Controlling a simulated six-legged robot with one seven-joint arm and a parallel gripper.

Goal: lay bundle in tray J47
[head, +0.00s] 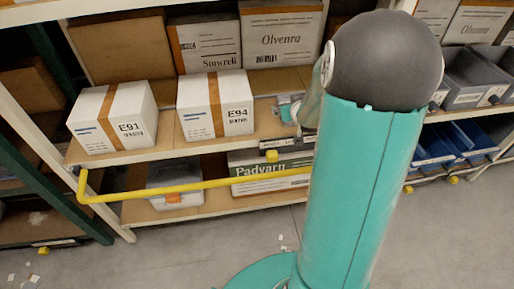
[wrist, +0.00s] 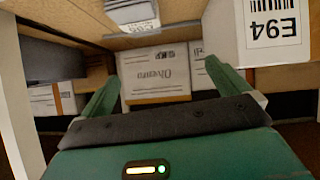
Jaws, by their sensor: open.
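My gripper (wrist: 163,72) is open in the wrist view, with its two green fingers apart and nothing visible between them. In the head view part of it (head: 289,108) shows small, just right of box E94 and beside my arm. I cannot make out a bundle in either view. A grey, labelled tray-like front (head: 287,144) sits at the shelf edge below my gripper, partly hidden by my arm. In the wrist view, which looks upside down, a pale labelled piece (wrist: 137,14) shows at the top. I cannot read J47 on any label.
Boxes E91 (head: 114,116) and E94 (head: 215,105) stand left of my gripper. An Olvenra carton (head: 281,38) stands behind. A yellow rail (head: 190,186) crosses the rack front. Grey bins (head: 468,82) and blue bins (head: 466,142) are at the right. Litter (head: 36,276) lies on the floor.

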